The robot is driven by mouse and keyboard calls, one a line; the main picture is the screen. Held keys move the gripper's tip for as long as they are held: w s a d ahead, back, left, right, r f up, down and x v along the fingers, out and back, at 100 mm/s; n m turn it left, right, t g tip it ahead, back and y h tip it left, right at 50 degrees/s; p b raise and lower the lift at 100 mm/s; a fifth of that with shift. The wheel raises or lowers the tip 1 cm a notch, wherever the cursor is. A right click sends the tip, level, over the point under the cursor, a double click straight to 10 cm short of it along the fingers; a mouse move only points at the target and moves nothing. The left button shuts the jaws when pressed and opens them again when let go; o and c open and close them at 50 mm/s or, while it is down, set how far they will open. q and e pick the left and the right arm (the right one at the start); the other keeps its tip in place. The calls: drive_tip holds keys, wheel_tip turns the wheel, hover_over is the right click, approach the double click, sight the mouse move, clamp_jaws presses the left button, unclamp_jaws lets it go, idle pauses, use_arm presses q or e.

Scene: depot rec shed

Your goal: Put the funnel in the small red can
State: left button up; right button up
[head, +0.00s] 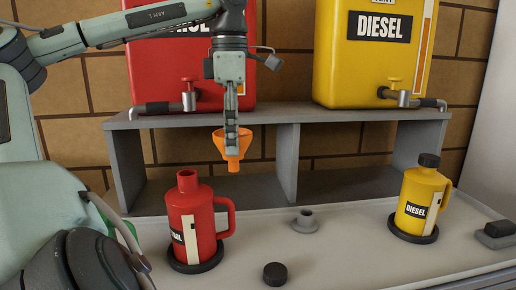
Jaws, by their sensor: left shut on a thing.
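The orange funnel (219,143) is held in my left gripper (232,140), which is shut on it and points down in front of the shelf. The funnel hangs with its spout down, above the bench and apart from any can. The small red can (187,222) stands upright on a dark round base at the left of the bench, below and to the left of the funnel. Its neck is open at the top and its handle is on the right side. My right gripper is not in view.
A grey shelf (289,113) carries a large red tank (170,75) and a large yellow tank (345,75) with taps. A black cap (275,273) and a grey spout-like piece (305,222) are on the bench. A small yellow can (420,196) with a dark cap stands at right.

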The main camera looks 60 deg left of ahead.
use_arm(q)
drive_tip(key=s+a+r+n+p, duration=0.25)
drive_tip(key=s+r, duration=0.25)
drive_tip(key=s, duration=0.3)
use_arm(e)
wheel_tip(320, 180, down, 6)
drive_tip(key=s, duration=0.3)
use_arm(q)
drive_tip(key=shift+s+a+f+b, duration=0.1)
drive_tip(key=shift+f+b, duration=0.55)
drive_tip(key=shift+f, duration=0.35)
drive_tip(key=shift+s+a+f+b, duration=0.15)
drive_tip(key=shift+f+b, duration=0.5)
drive_tip(key=shift+f, duration=0.4)
drive_tip(key=shift+s+a+f+b, duration=0.1)
drive_tip(key=shift+f+b, duration=0.55)
drive_tip(key=shift+f, duration=0.35)
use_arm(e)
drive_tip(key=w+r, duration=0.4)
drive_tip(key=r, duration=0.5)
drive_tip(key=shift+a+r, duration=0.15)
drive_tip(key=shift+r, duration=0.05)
use_arm(q)
drive_tip(key=shift+b, duration=0.3)
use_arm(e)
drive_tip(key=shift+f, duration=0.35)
use_arm(q)
drive_tip(key=shift+f+b, duration=0.7)
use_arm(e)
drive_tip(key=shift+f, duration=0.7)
